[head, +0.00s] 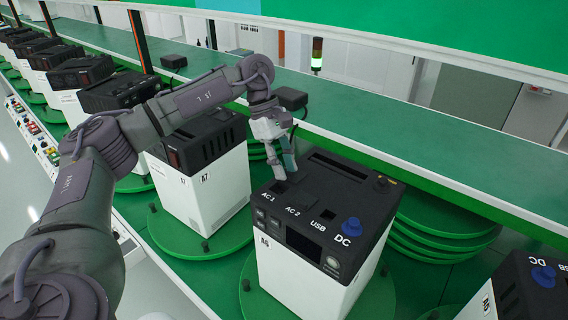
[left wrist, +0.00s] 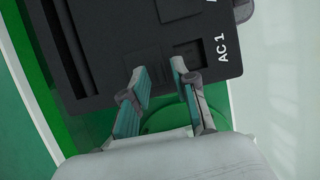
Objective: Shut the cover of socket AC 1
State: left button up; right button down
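The black-topped white unit A6 (head: 300,283) stands on a green turntable, with AC 1, AC 2, USB and DC marked on its top. The AC 1 socket (left wrist: 188,52) shows in the left wrist view as an uncovered square recess beside its label. A flat, faintly outlined dark square (left wrist: 147,64) lies beside the recess; it may be the folded-back cover, but I cannot tell for sure. My left gripper (head: 281,163) is at the top's back-left edge, by AC 1. In the left wrist view its fingertips (left wrist: 158,69) are apart with nothing between them. My right gripper is not in view.
Unit A7 (head: 203,180) stands close on the left, another unit (head: 528,283) at the lower right. A green shelf (head: 420,150) with small black boxes runs behind.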

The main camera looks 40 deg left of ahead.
aim_at(271, 193)
pick_arm(q)
grip_shut()
jog(key=shift+s+f+b, duration=0.15)
jog(key=shift+s+b, duration=0.05)
jog(key=shift+b, duration=0.1)
jog(key=s+b, duration=0.3)
jog(key=s, duration=0.2)
jog(key=shift+a, duration=0.2)
jog(key=shift+s, duration=0.25)
jog(key=shift+w, duration=0.2)
jog(key=shift+o, duration=1.3)
grip_release()
jog(key=shift+s, duration=0.2)
